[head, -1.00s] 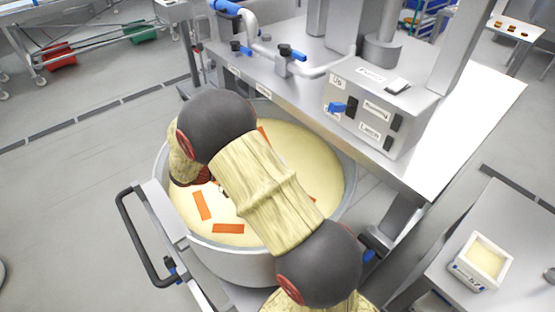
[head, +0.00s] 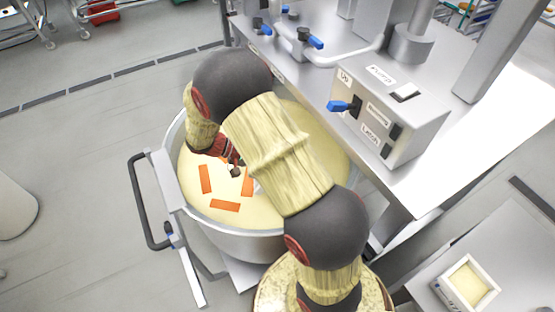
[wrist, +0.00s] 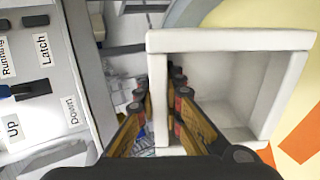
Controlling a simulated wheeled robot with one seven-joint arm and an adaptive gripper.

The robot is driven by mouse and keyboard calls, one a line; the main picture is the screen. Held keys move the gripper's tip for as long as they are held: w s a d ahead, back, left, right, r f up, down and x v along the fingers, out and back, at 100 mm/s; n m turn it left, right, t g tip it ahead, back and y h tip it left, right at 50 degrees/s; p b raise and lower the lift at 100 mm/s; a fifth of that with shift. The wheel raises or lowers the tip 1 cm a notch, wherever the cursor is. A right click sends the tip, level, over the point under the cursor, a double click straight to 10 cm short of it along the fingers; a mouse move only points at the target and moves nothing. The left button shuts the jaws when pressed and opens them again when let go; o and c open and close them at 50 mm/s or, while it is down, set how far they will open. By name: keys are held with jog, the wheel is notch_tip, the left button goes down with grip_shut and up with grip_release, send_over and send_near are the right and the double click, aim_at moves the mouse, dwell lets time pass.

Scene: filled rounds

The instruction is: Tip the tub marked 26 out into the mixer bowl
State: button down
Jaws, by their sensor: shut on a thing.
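My gripper (wrist: 163,112) is shut on one wall of a white square tub (wrist: 283,40), with one finger inside and one outside. The tub's inside looks bare in the wrist view; no number shows on it. In the head view my arm hides nearly all of the tub, and my gripper (head: 236,166) shows only in part, above the bowl. The mixer bowl (head: 262,246) is a large grey metal bowl filled with pale cream stuff, with several orange strips on top. In the wrist view the cream and orange show beyond the tub.
The mixer's control box (head: 385,115) with a blue lever stands beside the bowl, on the metal housing. A bowl handle (head: 140,200) sticks out at left. Another white tub (head: 468,285) with pale contents sits on a side table (head: 510,255) at lower right; its label is unreadable.

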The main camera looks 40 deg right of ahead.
jog(key=shift+s+d+t+y, duration=0.3)
jog(key=shift+d+y, duration=0.1)
jog(key=f+t+y, duration=0.1)
jog(key=s+d+t+y+p, duration=0.1)
jog(key=shift+d+f+y, duration=0.15)
jog(key=shift+f+y, duration=0.15)
jog(key=shift+f, duration=0.05)
jog(key=shift+s+d+t+y+p, duration=0.15)
jog(key=shift+t+y+p, duration=0.2)
jog(key=shift+p, duration=0.2)
jog(key=t+y+p, duration=0.2)
jog(key=p, duration=0.1)
jog(key=shift+s+d, duration=0.1)
jog(key=shift+s, duration=0.05)
jog(key=y+p, duration=0.1)
jog(key=p, duration=0.1)
jog(key=t+y+p, duration=0.1)
jog(key=p, duration=0.1)
jog(key=t+y+p, duration=0.1)
jog(key=p, duration=0.2)
jog(key=shift+w+a+r, duration=0.1)
jog(key=shift+w+a, duration=0.2)
jog(key=shift+a, duration=0.1)
jog(key=shift+p, duration=0.4)
jog(key=shift+w+t+y, duration=0.1)
jog(key=shift+t+y, duration=0.15)
